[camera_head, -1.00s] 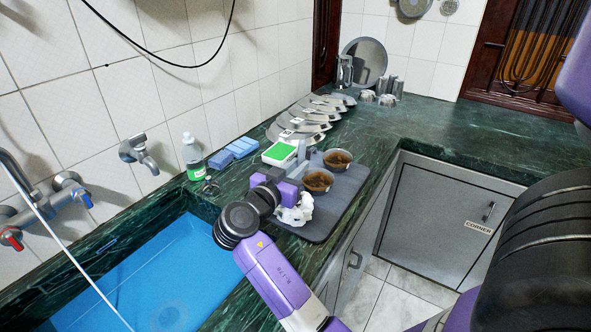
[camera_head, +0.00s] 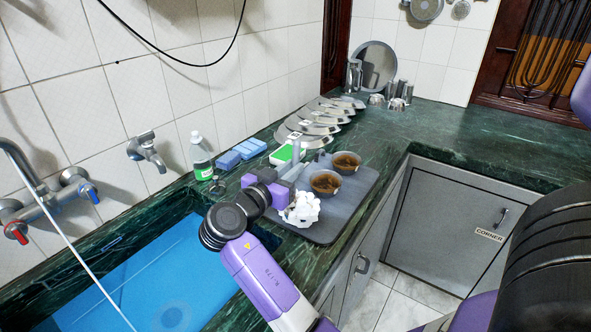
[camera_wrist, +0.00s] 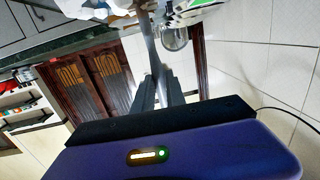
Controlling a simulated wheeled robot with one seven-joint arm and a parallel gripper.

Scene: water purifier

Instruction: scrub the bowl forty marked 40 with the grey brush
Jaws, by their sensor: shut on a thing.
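Two bowls with brown insides stand on the dark grey board; the nearer bowl (camera_head: 325,183) is beside my gripper and the farther bowl (camera_head: 346,162) is behind it. I cannot read a 40 on either. My gripper (camera_head: 289,181) is over the board's left part, left of the nearer bowl and apart from it. In the wrist view its two fingers (camera_wrist: 158,92) are closed around a thin grey bar, the grey brush (camera_wrist: 151,48). The brush's far end is not clear in either view.
A white crumpled thing (camera_head: 302,208) lies on the board (camera_head: 340,215) in front of the nearer bowl.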

